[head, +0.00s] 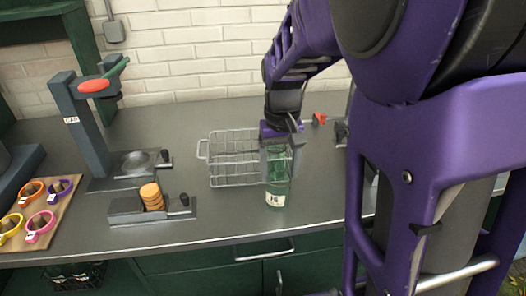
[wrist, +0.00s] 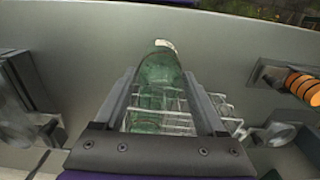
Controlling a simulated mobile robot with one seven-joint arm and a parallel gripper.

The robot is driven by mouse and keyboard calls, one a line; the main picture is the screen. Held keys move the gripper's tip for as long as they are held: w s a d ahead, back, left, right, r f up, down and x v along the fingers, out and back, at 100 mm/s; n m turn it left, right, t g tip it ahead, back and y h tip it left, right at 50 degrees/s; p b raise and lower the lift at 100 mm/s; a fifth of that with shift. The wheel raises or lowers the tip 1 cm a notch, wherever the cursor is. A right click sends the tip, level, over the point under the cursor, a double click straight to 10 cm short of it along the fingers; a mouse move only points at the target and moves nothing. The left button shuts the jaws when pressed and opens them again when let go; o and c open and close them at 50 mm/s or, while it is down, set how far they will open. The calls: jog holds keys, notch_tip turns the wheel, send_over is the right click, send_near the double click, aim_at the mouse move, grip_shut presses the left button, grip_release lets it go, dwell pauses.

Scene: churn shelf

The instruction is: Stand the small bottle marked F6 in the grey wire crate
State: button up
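The small green glass bottle (head: 276,190) with a white label reading F6 is upright at the right front corner of the grey wire crate (head: 212,181). My gripper (head: 279,158) points down with its two fingers on either side of the bottle's upper part, and appears shut on it. In the wrist view the bottle (wrist: 160,66) lies between the fingertips (wrist: 160,78), with part of the crate (wrist: 228,110) behind it. The bottle's base overlaps the counter in the head view; I cannot tell whether it touches it. The crate looks empty.
A grey block with orange discs (head: 152,196) stands left of the crate on the counter (head: 215,222). A dark stand (head: 84,130) with a red part is farther left. A board with colored rings (head: 37,227) lies at far left. A small red-handled item (head: 319,119) is behind right.

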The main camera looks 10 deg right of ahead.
jog(key=c, duration=0.6)
jog(key=shift+r, duration=0.25)
jog(key=c, duration=0.3)
jog(key=shift+r+p, duration=1.25)
jog(key=shift+p, duration=0.15)
grip_shut()
